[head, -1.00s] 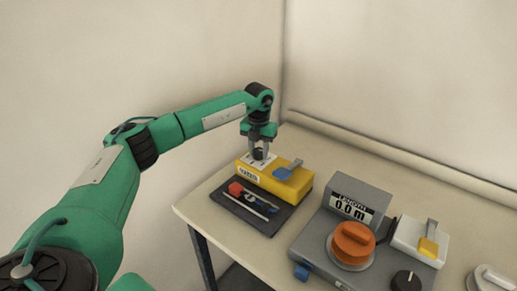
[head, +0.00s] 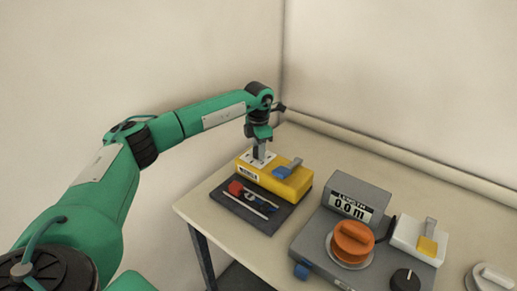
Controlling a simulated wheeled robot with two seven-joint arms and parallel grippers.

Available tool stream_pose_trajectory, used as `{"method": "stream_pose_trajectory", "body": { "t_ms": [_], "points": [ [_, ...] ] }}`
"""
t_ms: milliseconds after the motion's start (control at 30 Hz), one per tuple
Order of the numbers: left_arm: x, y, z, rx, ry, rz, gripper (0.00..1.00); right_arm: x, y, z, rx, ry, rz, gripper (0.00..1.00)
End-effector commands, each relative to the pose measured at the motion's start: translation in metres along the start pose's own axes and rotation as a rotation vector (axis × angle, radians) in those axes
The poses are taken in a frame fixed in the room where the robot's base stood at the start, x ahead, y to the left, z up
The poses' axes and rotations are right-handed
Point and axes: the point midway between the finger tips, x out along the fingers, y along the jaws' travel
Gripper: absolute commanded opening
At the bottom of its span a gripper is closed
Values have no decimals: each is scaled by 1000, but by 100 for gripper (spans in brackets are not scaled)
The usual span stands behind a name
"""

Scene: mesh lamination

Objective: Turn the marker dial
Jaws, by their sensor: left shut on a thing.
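A yellow box (head: 297,187) with a white label on its front and a blue lever (head: 288,168) on top sits at the left of the table. A pale plate with dark spots (head: 250,160) lies on its left top. My left gripper (head: 259,158) points down onto that plate and is shut on a small dial there, mostly hidden by the fingers. The label is too small to read surely. My right gripper is not in view.
A dark tray (head: 268,229) with a red piece and tools lies before the box. A grey device (head: 317,240) has a display reading 0.0 m, an orange knob (head: 352,240) and a black knob (head: 405,281). A white box with a yellow lever (head: 408,236) stands right.

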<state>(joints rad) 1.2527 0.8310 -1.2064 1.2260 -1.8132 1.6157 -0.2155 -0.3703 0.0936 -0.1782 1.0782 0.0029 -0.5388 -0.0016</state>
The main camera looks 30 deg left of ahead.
Motion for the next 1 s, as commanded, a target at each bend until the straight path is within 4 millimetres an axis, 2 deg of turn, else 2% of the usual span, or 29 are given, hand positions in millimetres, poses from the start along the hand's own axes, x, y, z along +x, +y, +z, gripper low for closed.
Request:
{"method": "stream_pose_trajectory", "body": {
  "t_ms": [567, 600, 700, 1000],
  "points": [
    [-2, 1, 0, 36, -4, 1, 11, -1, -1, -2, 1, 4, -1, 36],
    [-2, 1, 0, 35, -4, 1, 36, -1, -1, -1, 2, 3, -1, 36],
    [-2, 1, 0, 35, -3, 1, 55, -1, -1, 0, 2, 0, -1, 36],
    [-2, 0, 0, 36, -2, 1, 55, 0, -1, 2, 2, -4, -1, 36]
  ]
}}
